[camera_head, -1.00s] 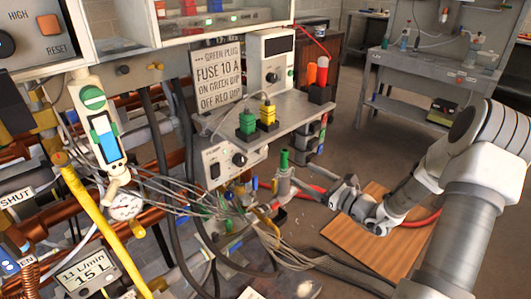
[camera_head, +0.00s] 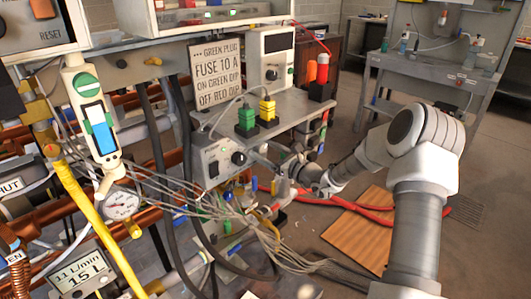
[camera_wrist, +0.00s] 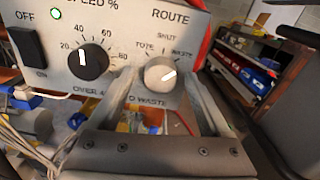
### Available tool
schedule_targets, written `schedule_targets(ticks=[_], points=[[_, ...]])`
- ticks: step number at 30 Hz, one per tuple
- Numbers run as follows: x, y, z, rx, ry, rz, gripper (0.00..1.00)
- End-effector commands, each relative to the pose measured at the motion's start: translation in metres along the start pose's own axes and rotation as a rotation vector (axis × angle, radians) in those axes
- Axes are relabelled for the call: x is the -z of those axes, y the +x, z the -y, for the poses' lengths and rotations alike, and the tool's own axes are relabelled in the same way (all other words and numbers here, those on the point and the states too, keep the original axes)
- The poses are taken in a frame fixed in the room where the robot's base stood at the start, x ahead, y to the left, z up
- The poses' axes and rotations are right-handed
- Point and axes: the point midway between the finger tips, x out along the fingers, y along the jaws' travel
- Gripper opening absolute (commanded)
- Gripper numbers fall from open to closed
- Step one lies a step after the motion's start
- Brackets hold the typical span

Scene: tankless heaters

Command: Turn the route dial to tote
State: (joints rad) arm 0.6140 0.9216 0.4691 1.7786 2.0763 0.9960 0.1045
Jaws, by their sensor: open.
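The route dial (camera_wrist: 160,74) is a pale round knob on the grey control box, in the wrist view. My gripper (camera_wrist: 160,78) is open, with one finger on each side of the dial in the picture; contact cannot be told. In the head view my gripper (camera_head: 258,156) is at the right part of the front of the control box (camera_head: 212,168), where the dial is not clearly visible.
A black speed knob (camera_wrist: 88,60) sits close left of the dial, with an OFF/ON rocker switch (camera_wrist: 27,42) farther left. Green and yellow plugs (camera_head: 246,120) stand on the shelf above. Loose grey cables (camera_head: 225,205) hang below the box.

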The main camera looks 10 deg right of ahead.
Motion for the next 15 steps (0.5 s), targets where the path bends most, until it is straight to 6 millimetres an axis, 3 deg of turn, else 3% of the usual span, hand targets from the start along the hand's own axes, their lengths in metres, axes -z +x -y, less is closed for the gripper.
schedule_targets(ticks=[8,15], points=[[-0.0002,0.0017,0.0004,0.001,0.000,0.000,0.81],[-0.0001,0.0014,0.0004,0.001,0.000,0.000,0.40]])
